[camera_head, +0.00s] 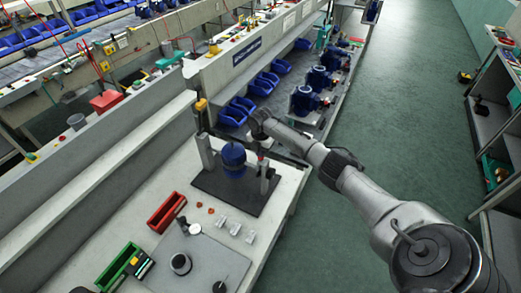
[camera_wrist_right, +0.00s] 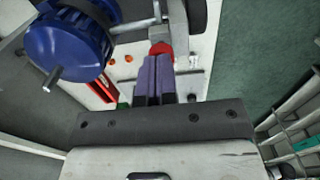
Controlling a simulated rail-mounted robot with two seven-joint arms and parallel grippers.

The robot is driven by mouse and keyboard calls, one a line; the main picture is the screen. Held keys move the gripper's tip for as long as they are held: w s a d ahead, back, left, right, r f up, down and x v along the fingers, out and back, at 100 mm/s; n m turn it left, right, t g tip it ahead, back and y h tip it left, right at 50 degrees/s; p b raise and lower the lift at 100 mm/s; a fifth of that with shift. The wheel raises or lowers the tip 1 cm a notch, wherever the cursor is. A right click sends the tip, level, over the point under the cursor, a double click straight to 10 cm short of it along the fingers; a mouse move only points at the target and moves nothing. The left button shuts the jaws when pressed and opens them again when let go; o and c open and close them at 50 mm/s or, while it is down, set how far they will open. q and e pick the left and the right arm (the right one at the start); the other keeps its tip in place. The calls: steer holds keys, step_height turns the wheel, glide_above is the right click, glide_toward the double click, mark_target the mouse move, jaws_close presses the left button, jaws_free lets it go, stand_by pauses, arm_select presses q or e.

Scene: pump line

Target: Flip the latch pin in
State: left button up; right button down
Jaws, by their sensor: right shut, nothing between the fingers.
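A blue pump motor (camera_head: 233,156) stands on a dark base plate (camera_head: 213,183) between upright posts. In the right wrist view the blue motor (camera_wrist_right: 68,48) fills the upper left, its shaft pointing toward the camera. A red knob (camera_wrist_right: 161,48) sits on a grey metal bracket beside the motor; it looks like the end of the latch pin, but I cannot be sure. My right gripper (camera_head: 262,153) is at the right post of the fixture. Its purple fingers (camera_wrist_right: 157,60) are shut and empty, with tips right at the red knob; contact is unclear. My left gripper is not in view.
A red bin (camera_head: 166,212), a green bin (camera_head: 118,266) and a grey plate (camera_head: 193,258) lie in front of the fixture. Small white parts (camera_head: 235,228) lie near it. Blue bins (camera_head: 237,110) and motors (camera_head: 305,99) fill a shelf behind. The floor at right is open.

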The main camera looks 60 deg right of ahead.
steer(key=shift+f, duration=0.3)
step_height(320, 180, up, 5)
steer(key=p, duration=0.5)
steer(key=shift+w+r, duration=0.1)
step_height(320, 180, up, 9)
steer(key=b, duration=0.2)
steer(key=shift+r, duration=0.2)
